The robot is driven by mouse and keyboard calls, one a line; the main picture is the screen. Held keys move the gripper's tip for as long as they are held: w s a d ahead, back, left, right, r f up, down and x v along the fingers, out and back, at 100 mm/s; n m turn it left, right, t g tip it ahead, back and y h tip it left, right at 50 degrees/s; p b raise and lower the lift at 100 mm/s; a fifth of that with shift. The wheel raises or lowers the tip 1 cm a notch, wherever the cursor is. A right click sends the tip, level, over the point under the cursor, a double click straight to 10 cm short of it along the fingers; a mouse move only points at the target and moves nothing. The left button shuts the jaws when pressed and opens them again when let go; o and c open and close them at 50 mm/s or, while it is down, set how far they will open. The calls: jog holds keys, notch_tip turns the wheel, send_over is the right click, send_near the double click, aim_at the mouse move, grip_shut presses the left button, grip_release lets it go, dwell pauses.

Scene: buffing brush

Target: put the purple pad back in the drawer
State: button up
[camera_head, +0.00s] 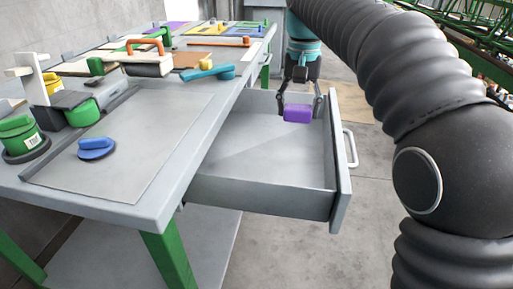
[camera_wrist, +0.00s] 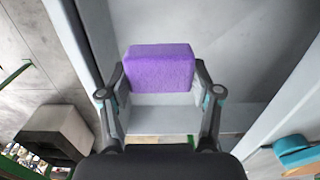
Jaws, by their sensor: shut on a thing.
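The purple pad (camera_head: 297,113) is a small block between the fingers of my gripper (camera_head: 299,108), over the open drawer. The drawer (camera_head: 262,189) is grey, pulled out from the table's right side and empty where I can see into it. In the wrist view the purple pad (camera_wrist: 160,68) sits between the two fingertips of my gripper (camera_wrist: 160,95), with the drawer's grey floor (camera_wrist: 210,30) behind it. My gripper is shut on the pad. I cannot tell whether the pad touches the drawer floor.
The grey table (camera_head: 130,150) holds a blue round-based tool (camera_head: 96,148), a green tin (camera_head: 20,135), a roller (camera_head: 148,66) and a blue brush (camera_head: 208,73). The drawer front (camera_head: 342,150) with its handle (camera_head: 351,147) stands out to the right. Most of the drawer floor is clear.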

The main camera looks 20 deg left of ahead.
aim_at(294, 152)
notch_tip(294, 152, down, 10)
jog(key=shift+b, duration=0.85)
jog(key=shift+f, duration=0.15)
jog(key=o, duration=1.2)
notch_tip(294, 152, up, 12)
jog(key=shift+r+p, duration=0.1)
jog(key=shift+p, duration=1.1)
jog(key=shift+r, duration=0.1)
jog(key=shift+d, duration=0.1)
